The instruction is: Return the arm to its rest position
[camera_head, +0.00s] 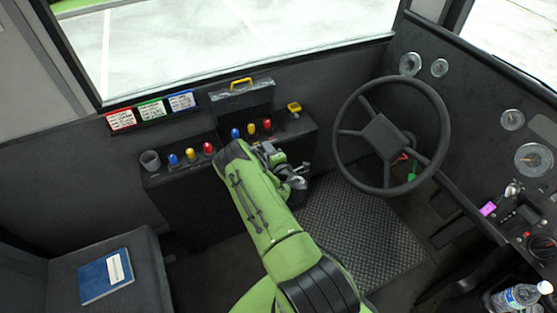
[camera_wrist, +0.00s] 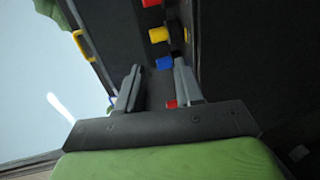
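My green arm (camera_head: 265,215) reaches forward from the bottom of the head view toward the console under the windscreen. Its far end is bent in front of the console's right part, left of the steering wheel. In the wrist view my gripper (camera_wrist: 156,77) is open, with a clear gap between its two grey fingers. Nothing is held between them. A blue knob (camera_wrist: 163,62) shows just past the fingertips, with a yellow knob (camera_wrist: 159,35) and a red knob (camera_wrist: 151,3) beyond. Whether the fingers touch the console cannot be told. The fingertips are not clear in the head view.
The steering wheel (camera_head: 383,137) stands right of my arm. A blue book (camera_head: 106,276) lies on the left seat; a bottle (camera_head: 520,296) is at lower right.

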